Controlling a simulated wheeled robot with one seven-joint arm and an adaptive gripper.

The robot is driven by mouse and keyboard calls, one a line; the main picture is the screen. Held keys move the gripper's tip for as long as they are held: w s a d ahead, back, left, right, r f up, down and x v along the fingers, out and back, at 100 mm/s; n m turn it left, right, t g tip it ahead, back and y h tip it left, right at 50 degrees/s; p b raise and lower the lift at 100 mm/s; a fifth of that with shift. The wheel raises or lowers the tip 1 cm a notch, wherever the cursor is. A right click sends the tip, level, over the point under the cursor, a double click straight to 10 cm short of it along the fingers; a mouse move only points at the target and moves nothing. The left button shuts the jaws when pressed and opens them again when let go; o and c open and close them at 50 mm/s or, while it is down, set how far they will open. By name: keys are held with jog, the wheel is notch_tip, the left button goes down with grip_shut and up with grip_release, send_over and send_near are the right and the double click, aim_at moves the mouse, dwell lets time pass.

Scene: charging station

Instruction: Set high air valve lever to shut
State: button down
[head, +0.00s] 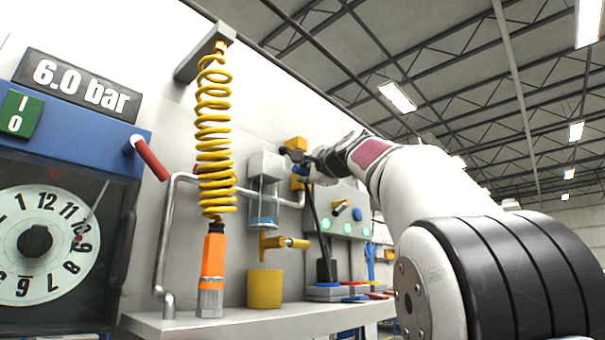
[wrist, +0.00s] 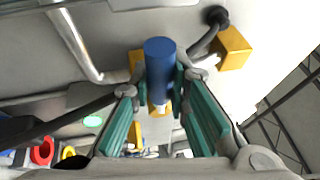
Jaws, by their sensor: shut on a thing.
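The high air valve lever shows in the wrist view as a blue cylindrical handle (wrist: 160,62) between my fingers, in front of a yellow valve body (wrist: 136,62). My gripper (wrist: 160,86) has teal finger pads, one on each side of the handle, and is shut on it. In the head view my gripper (head: 306,160) is up at the wall, at the yellow valve body (head: 299,178) on the pipe. There my gripper and arm hide the lever, and its exact angle cannot be told.
Left of my gripper are a clear filter bowl (head: 264,203), a coiled yellow hose (head: 214,130) and a red lever (head: 150,160). A grey panel (head: 345,200) with green lights is close behind my wrist. A yellow cup (head: 265,288) stands on the shelf (head: 240,322) below.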

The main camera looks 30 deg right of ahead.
dwell(0.3)
jog(key=c, duration=1.5)
grip_release()
jog(key=shift+s, duration=0.1)
jog(key=v, duration=1.1)
jog(key=shift+s, duration=0.4)
jog(key=shift+f, duration=0.1)
